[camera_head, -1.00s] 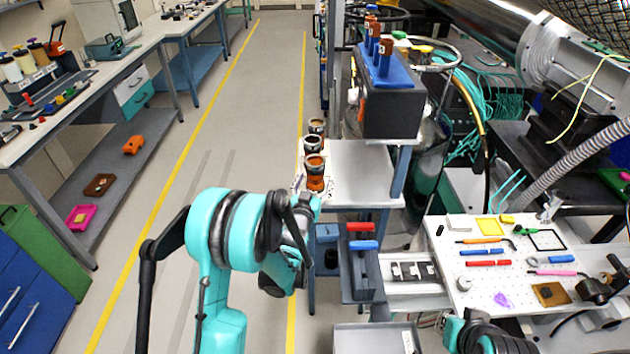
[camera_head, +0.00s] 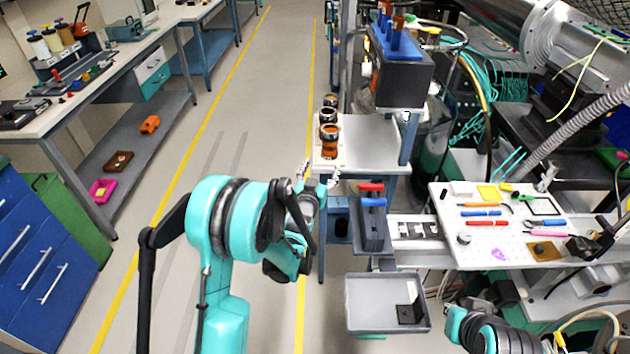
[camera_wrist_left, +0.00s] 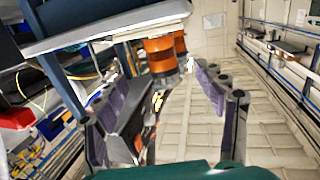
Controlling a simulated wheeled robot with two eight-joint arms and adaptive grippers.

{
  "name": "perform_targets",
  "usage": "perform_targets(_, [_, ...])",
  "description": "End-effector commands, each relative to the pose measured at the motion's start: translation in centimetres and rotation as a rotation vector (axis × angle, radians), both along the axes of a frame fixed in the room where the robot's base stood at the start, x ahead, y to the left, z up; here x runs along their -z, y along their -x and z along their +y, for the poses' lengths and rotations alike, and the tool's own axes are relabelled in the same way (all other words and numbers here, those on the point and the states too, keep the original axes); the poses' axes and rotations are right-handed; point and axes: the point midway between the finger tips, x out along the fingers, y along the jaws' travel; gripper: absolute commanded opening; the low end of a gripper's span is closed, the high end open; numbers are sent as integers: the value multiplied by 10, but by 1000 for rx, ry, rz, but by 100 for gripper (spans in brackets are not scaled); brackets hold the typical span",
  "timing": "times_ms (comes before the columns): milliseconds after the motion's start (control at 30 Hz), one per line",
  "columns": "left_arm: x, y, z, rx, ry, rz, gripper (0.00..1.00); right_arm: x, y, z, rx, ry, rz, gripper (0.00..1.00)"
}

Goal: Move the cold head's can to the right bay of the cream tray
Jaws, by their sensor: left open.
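Several cans stand in a row on the left edge of the white-topped table. The nearest can (camera_head: 330,146) is orange with a dark band and a pale rim; a dark one (camera_head: 327,117) and another (camera_head: 331,100) stand behind it. I cannot tell which is the cold head's can. My left gripper (camera_head: 319,177) is open and empty at the table's near left corner, apart from the cans. In the left wrist view its spread fingers (camera_wrist_left: 168,100) frame the inverted-looking orange can (camera_wrist_left: 160,52), which lies beyond them. I cannot make out a cream tray with bays for certain. My right gripper is hidden.
A light grey tray (camera_head: 352,325) holds a dark bracket (camera_head: 410,311). A grey caddy (camera_head: 371,228) with red and blue tops stands below the white-topped table (camera_head: 370,145). A pegboard (camera_head: 470,252) with tools is at right. Aisle floor (camera_head: 235,130) is clear at left.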

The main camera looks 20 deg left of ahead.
Motion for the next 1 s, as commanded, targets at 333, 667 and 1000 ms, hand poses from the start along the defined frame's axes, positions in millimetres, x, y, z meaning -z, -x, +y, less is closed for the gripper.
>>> perform_targets(333, [-45,64,-1,-15,7,244,71,0,0,0,0,0,0,0])
perform_targets(667, [-53,208,-9,-6,11,583,71,0,0,0,0,0,0,0])
perform_targets(1000, [-20,345,-19,27,15,853,71,0,0,0,0,0,0,0])
